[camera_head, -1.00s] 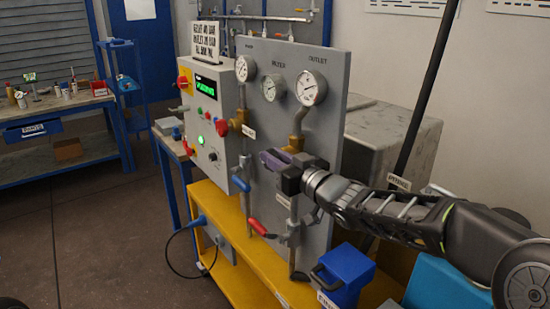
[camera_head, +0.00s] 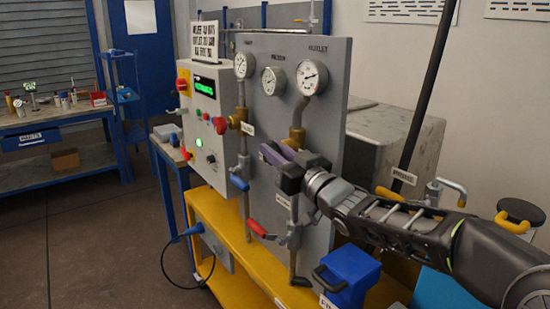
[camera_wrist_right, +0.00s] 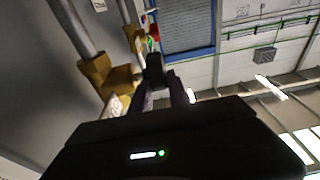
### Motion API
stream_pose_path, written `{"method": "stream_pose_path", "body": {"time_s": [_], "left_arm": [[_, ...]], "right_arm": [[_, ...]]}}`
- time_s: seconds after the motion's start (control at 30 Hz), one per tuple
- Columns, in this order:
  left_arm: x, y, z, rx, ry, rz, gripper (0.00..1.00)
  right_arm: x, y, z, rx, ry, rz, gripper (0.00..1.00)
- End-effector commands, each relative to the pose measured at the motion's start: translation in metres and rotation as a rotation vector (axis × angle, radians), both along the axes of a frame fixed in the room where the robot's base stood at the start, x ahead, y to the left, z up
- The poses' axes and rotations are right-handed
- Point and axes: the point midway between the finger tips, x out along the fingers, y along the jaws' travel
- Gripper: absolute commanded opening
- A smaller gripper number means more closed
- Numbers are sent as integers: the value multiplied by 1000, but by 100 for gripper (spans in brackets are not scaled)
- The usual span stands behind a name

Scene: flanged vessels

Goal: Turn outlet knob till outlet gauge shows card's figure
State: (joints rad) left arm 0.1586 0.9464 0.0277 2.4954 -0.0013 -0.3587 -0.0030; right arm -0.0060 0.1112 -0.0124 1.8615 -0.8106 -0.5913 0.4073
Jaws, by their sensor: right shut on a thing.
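The outlet gauge (camera_head: 312,78) is a round white dial at the top right of the grey panel; its reading is too small to tell. The card (camera_head: 204,40), white with black print, stands on top of the control box; its figure is not legible. My right gripper (camera_head: 270,153), with purple fingers, is at the panel below the outlet gauge, beside the brass fitting. In the wrist view it is shut on a dark knob (camera_wrist_right: 155,70), taken to be the outlet knob. In the head view the fingers hide the knob. My left gripper is not in view.
Two more gauges (camera_head: 272,80) sit left of the outlet gauge. A blue-handled lever (camera_head: 239,183) and a red-handled lever (camera_head: 257,228) are below the gripper. A blue box (camera_head: 347,277) stands at the lower right. The control box (camera_head: 207,125) has a lit green display.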

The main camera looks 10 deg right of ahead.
Motion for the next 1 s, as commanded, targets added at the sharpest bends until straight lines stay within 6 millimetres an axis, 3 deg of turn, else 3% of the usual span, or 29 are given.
{"method": "stream_pose_path", "body": {"time_s": [0.1, 0.13, 0.2, 0.57, 1.0], "left_arm": [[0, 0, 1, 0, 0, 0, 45], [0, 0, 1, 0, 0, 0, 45], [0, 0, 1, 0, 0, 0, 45], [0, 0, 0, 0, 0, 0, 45], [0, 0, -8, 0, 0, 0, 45]], "right_arm": [[0, 0, -1, -1, 2, 0, 0], [0, 0, -1, -1, 2, 0, 23], [0, 0, -1, -1, 2, 0, 29], [-4, -2, -1, -1, 2, -1, 30], [-61, -25, -11, -1, 1, -2, 30]]}}
